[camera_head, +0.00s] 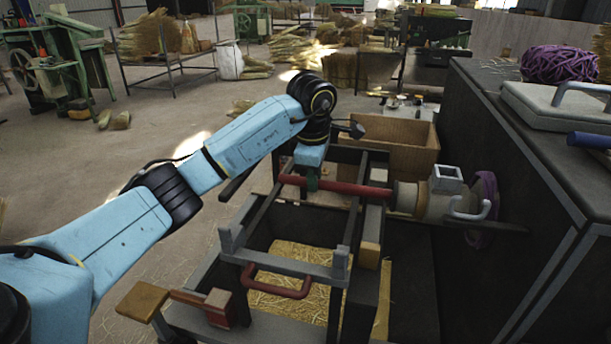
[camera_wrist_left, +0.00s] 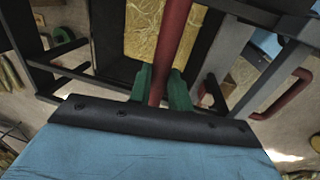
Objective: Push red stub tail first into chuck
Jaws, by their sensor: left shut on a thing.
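The red stub (camera_head: 352,188) is a long red rod lying nearly level, left to right, above the dark frame. My left gripper (camera_head: 312,181) comes down on it from above near its left end. In the left wrist view the green fingers (camera_wrist_left: 161,88) are shut on either side of the red stub (camera_wrist_left: 173,38). The stub's right end meets the mouth of the beige chuck (camera_head: 406,197); I cannot tell how deep it sits. My right gripper is not in view.
Dark frame rails (camera_head: 257,215) surround the stub, with a straw-filled bin (camera_head: 290,305) below. A red handle (camera_head: 277,284) juts at the front. A cardboard box (camera_head: 400,140) stands behind, and a dark cabinet (camera_head: 520,130) blocks the right.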

